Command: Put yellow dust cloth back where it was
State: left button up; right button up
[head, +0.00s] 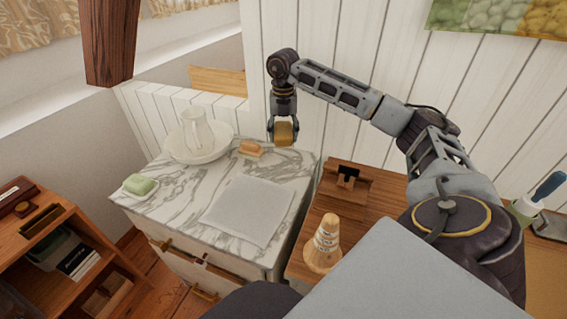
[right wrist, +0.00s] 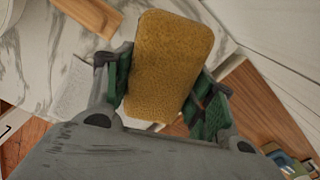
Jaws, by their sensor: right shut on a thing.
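In the head view the gripper points down and holds the cloth above the back right edge of the marble-topped cabinet (head: 185,215). The cloth looks clear of the surface. My left gripper is not in view.
On the marble stand a white pitcher (head: 196,130) in a basin (head: 168,150), a wooden brush (head: 251,149), green soap (head: 140,185) on a dish and a grey-white cloth (head: 248,209). Right of it, a wooden surface (head: 305,240) bears a cone-shaped item (head: 323,245) and a wooden stand (head: 345,188).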

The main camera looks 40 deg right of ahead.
send_over(283, 162)
notch_tip(283, 162, down, 5)
jog(key=shift+s+f+b, duration=0.1)
jog(key=shift+b, duration=0.25)
jog(key=shift+f, duration=1.05)
notch_tip(283, 162, down, 2)
jog(key=shift+f+b, duration=0.2)
jog(key=shift+b, duration=0.1)
jog(key=shift+f, duration=0.15)
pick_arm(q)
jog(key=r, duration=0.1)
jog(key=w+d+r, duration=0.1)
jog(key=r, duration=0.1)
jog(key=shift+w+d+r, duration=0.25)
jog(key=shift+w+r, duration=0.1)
